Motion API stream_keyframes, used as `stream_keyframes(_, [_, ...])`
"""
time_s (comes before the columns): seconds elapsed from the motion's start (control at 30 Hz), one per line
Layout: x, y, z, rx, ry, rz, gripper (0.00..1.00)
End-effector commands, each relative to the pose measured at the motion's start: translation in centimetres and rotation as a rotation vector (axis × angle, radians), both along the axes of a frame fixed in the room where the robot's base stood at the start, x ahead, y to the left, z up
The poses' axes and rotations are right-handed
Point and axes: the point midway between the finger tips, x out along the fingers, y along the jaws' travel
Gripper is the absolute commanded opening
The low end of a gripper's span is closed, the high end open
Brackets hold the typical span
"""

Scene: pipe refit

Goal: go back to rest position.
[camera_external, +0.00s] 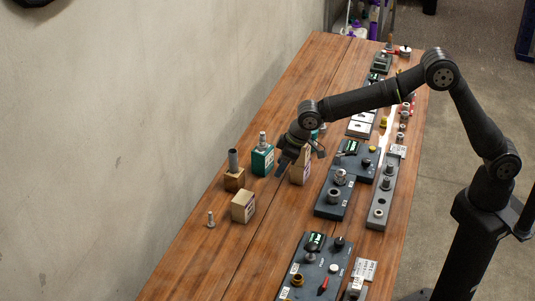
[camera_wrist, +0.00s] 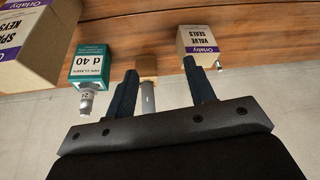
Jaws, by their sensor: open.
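My gripper (camera_external: 300,160) is above the wooden table (camera_external: 190,260), near its left side, at the end of my bent arm. In the wrist view my gripper (camera_wrist: 163,78) has its two dark fingers spread apart. Nothing is held between them. Beyond the gap stands a small wooden block (camera_wrist: 147,65) with a grey pipe (camera_wrist: 147,98) upright in it; this block (camera_external: 234,181) is left of my gripper in the external view. A teal box (camera_external: 262,163) marked d 40 stands beside it with a metal fitting on top. A beige box (camera_external: 300,175) is partly hidden behind my gripper.
Another beige box (camera_external: 243,206), labelled Valve Seals in the wrist view (camera_wrist: 200,42), and a small bolt (camera_external: 211,220) stand nearer the table's left edge. Dark fixture panels (camera_external: 335,205) and a grey rail (camera_external: 382,195) line the right side. A wall (camera_external: 120,130) is left.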

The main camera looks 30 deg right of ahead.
Motion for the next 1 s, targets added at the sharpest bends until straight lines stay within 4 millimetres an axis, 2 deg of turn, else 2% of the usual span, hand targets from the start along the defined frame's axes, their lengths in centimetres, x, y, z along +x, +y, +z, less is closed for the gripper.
stream_keyframes(0.1, [-2.1, -0.5, -0.6, -0.001, 0.001, 0.021, 0.50])
stream_keyframes(0.2, [-3.4, -1.0, -1.1, 0.000, 0.001, 0.032, 0.50])
stream_keyframes(0.4, [-4.9, -1.5, -1.6, 0.001, 0.001, 0.046, 0.50])
stream_keyframes(0.83, [-5.0, -1.5, -1.7, 0.001, 0.001, 0.047, 0.50])
stream_keyframes(1.0, [-3.7, -1.1, -1.3, 0.002, 0.000, 0.034, 0.50])
